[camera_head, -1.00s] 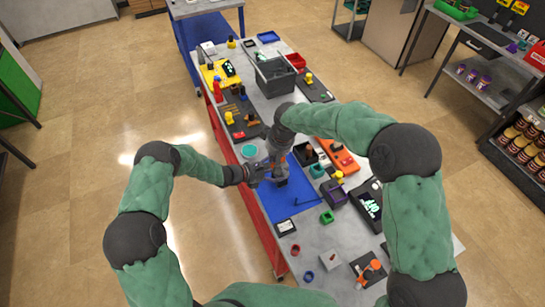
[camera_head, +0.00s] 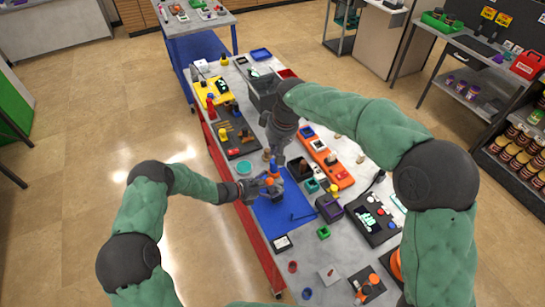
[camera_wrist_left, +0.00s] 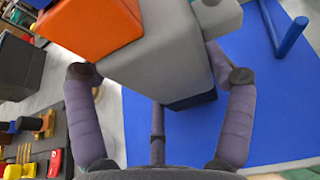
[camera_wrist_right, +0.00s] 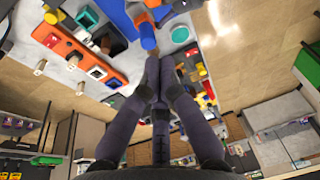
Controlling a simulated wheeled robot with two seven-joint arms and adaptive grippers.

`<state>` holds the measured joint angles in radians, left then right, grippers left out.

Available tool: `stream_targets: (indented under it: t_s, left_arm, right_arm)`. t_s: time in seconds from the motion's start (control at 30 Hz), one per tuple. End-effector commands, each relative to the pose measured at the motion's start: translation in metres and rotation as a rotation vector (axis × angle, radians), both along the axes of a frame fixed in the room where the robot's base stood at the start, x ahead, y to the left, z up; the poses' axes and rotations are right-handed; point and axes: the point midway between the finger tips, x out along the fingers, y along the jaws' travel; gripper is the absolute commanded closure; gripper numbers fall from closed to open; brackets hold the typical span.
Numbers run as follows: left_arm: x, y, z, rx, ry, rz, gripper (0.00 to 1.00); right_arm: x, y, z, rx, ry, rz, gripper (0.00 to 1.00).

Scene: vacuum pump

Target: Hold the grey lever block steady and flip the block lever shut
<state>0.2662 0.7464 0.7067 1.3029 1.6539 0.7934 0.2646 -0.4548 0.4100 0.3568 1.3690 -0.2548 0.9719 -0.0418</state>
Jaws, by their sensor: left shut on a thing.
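The grey lever block (camera_wrist_left: 165,55) sits between the spread fingers of my left gripper (camera_wrist_left: 160,95), which is shut on it. The block has an orange part (camera_wrist_left: 90,25) and a dark lower end, over the blue mat. In the head view, the left gripper (camera_head: 268,188) holds the block at the mat's far left part. The blue lever (camera_head: 272,170) stands up from the orange part. My right gripper (camera_wrist_right: 158,62) has its fingers drawn together, with nothing seen between them. Its tips are close to the blue lever (camera_wrist_right: 148,36); whether they touch is unclear.
A yellow tray (camera_head: 210,92) and a grey bin stand farther back.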

Motion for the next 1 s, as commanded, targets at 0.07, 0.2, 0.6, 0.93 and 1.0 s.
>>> stream_targets:
  t_s: [0.07,0.2,0.6,0.93,1.0]
  left_arm:
    - [0.0003,0.0001,-0.0001,0.001,-0.001,0.001,0.62]
    - [0.0003,0.0001,-0.0002,0.002,-0.001,0.001,0.62]
    - [0.0003,0.0002,-0.0002,0.002,-0.001,0.001,0.0]
    - [-0.001,0.0027,0.0011,0.0,0.0,0.001,0.0]
    - [-0.0036,0.0072,0.0033,0.0,0.0,0.001,0.0]
  right_arm:
    - [-0.001,-0.0011,0.0064,0.0,0.0,0.0,1.0]
    - [-0.0017,-0.002,0.0112,0.0,0.0,0.0,1.0]
    - [-0.0017,-0.0019,0.0114,0.0,0.0,-0.001,1.0]
    - [-0.0017,-0.0019,0.0114,0.0,0.0,-0.001,1.0]
    - [-0.0017,-0.0019,0.0114,0.0,0.0,-0.001,1.0]
